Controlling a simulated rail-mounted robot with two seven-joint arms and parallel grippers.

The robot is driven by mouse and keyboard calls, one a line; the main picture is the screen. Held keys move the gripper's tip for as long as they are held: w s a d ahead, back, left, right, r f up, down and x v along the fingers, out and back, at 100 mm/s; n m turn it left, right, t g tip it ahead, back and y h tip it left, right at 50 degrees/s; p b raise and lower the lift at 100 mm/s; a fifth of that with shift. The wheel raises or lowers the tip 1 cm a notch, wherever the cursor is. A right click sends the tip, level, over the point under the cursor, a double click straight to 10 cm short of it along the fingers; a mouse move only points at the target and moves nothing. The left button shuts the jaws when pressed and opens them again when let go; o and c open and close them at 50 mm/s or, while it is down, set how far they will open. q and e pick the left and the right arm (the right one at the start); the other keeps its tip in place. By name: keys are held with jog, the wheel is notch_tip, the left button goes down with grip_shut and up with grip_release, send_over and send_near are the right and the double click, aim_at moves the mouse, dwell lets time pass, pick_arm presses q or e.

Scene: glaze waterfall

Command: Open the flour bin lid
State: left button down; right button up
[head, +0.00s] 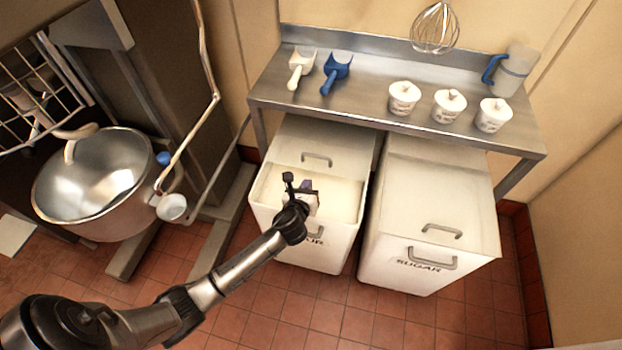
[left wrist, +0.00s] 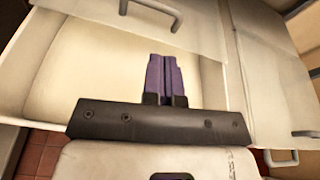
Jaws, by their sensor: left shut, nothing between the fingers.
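The flour bin (head: 267,200) is the left white bin under the steel table, its label partly hidden by my left arm. Its lid (head: 305,147) is slid back, with a grey handle (head: 317,158) near its front edge. The front of the bin is open and pale flour (head: 345,196) shows inside. My left gripper (head: 304,186) is over this opening, in front of the lid handle. In the left wrist view the purple fingers (left wrist: 164,76) are closed together and empty, just short of the lid handle (left wrist: 152,12). My right gripper is not in view.
The sugar bin (head: 430,215) stands to the right with its lid shut. The steel table (head: 375,92) above holds two scoops, several white tubs and a jug. A mixer bowl (head: 95,180) stands at left. Red tile floor is clear in front.

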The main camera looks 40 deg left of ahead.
aim_at(314, 170)
pick_arm(q)
jog(key=shift+m+t+y, duration=0.3)
jog(key=shift+m, duration=0.6)
jog(key=b+x, duration=0.2)
jog(key=x, duration=0.1)
jog(key=b+x, duration=0.2)
jog(key=x, duration=0.2)
jog(key=f+b+x, duration=0.1)
jog(key=x, duration=0.3)
jog(key=shift+s+a+f+b, duration=0.1)
jog(key=shift+s+a+b, duration=0.1)
jog(key=shift+a+b, duration=0.15)
jog(key=shift+w+a+b, duration=0.3)
jog(key=shift+w+b, duration=0.05)
jog(key=shift+w, duration=0.25)
jog(key=shift+w+f, duration=0.1)
